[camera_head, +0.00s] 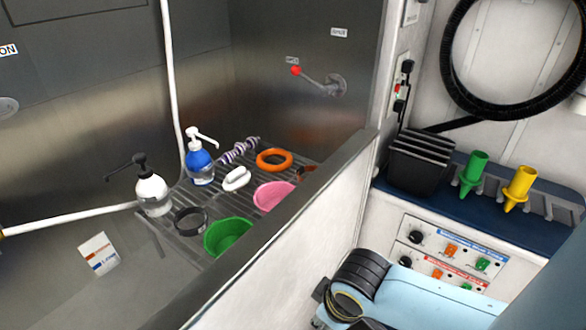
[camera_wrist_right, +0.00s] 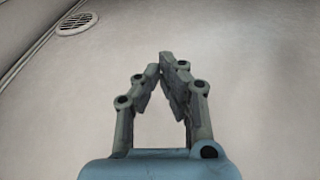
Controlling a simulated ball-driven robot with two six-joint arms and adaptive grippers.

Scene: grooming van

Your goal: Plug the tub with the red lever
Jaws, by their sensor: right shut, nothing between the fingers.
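The red lever (camera_head: 314,80) is on the tub's far right wall. Its red ball knob points up and left, and its arm runs to a round metal plate on the wall. The steel tub (camera_head: 310,192) has a slatted rack on its floor; I cannot make out the drain or plug. My right gripper (camera_wrist_right: 164,68) shows in the right wrist view with its fingertips together and nothing between them, in front of a plain pale surface. My left gripper is not in view.
The tub's front wall (camera_head: 290,268) stands between my arm and the tub. A control panel (camera_head: 450,255) is at right.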

